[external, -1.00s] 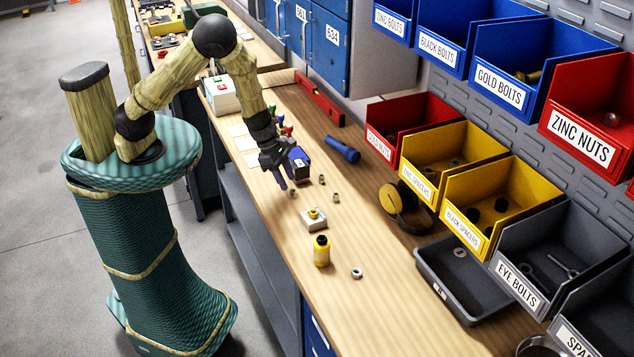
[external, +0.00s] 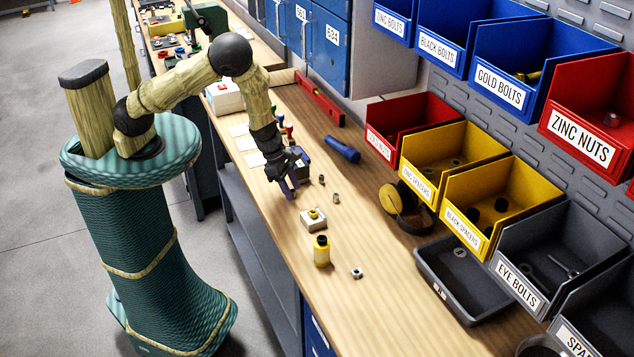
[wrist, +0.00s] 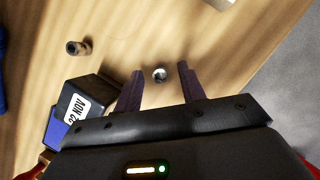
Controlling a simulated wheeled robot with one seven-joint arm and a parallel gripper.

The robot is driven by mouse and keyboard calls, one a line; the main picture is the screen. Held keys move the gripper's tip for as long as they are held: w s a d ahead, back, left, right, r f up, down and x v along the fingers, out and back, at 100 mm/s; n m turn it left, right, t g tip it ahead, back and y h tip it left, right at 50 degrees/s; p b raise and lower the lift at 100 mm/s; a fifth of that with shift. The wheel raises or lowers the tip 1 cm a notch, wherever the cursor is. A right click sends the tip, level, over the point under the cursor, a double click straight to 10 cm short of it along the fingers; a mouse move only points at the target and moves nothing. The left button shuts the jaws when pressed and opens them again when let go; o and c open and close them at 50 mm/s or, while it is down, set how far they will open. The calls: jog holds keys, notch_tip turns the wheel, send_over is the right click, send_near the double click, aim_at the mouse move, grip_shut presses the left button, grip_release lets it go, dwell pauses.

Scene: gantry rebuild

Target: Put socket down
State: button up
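My gripper (external: 289,190) points down at the bench, left of centre in the external view. In the wrist view my gripper (wrist: 160,84) is open, with a clear gap on both sides of a small metal socket (wrist: 160,74). That socket appears to stand on the wood between the fingertips, touching neither finger. In the external view it is hidden or merges with the fingers. Another small metal piece (wrist: 77,47) lies apart to the left in the wrist view. Two small metal pieces show in the external view, one nearer (external: 336,197) and one farther (external: 321,179).
A dark labelled box (wrist: 88,103) is close beside the left finger. A blue flashlight (external: 342,150) lies behind. Bare wood surrounds the socket.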

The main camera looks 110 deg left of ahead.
grip_shut()
notch_tip(320, 180, up, 10)
dwell(0.7)
dwell(0.4)
